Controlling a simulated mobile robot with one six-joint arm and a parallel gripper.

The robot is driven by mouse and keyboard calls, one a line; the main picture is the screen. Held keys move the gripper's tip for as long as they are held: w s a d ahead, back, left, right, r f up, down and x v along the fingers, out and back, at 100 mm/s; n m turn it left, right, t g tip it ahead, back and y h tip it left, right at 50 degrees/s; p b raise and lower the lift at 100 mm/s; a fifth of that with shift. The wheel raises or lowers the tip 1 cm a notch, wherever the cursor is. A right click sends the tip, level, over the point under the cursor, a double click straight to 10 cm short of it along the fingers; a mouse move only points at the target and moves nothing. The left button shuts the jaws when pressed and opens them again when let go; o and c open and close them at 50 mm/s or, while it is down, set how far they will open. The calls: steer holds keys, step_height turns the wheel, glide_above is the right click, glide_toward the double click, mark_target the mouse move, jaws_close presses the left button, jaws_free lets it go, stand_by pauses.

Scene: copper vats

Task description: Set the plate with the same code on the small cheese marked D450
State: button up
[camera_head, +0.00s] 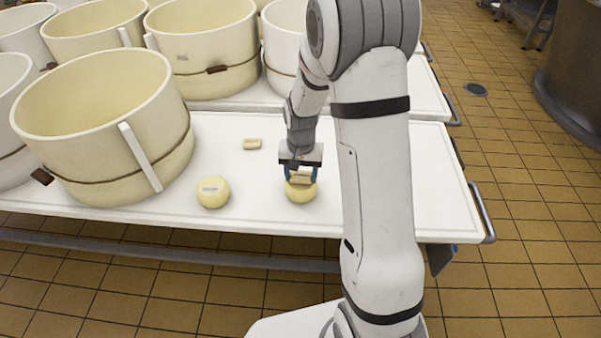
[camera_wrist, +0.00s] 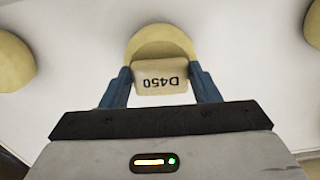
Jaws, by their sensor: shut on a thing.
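My gripper (camera_head: 300,176) is shut on a small pale plate (camera_head: 300,178). In the wrist view the plate (camera_wrist: 160,78) sits between the blue fingers of the gripper (camera_wrist: 162,88), and its code reads D450, upside down. A small round yellow cheese (camera_head: 301,191) is directly below the plate; it also shows behind the plate in the wrist view (camera_wrist: 160,42). I cannot tell whether the plate touches the cheese. No code on this cheese is visible, as the plate and gripper cover part of it.
Another small cheese (camera_head: 213,192) with a light plate on top stands to the left. A loose plate (camera_head: 252,144) lies farther back on the white table (camera_head: 262,218). Large cream tubs (camera_head: 100,120) crowd the left and back. The table is clear between the two cheeses.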

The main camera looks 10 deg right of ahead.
steer(key=shift+f, duration=0.25)
steer(key=o, duration=1.1)
steer(key=shift+c, duration=0.2)
step_height(320, 180, up, 8)
steer(key=shift+r+p, duration=0.25)
steer(key=shift+p, duration=0.8)
steer(key=s+r+n+t+p, duration=0.1)
steer(key=s+r+n+p, duration=0.1)
steer(key=s+r+p, duration=0.6)
steer(key=s+r+n+t+p, duration=0.1)
steer(key=s+r+p, duration=0.7)
steer(key=r, duration=1.4)
steer(key=s+n, duration=0.1)
steer(key=s, duration=0.3)
steer(key=shift+s+t, duration=0.25)
steer(key=shift+t, duration=0.05)
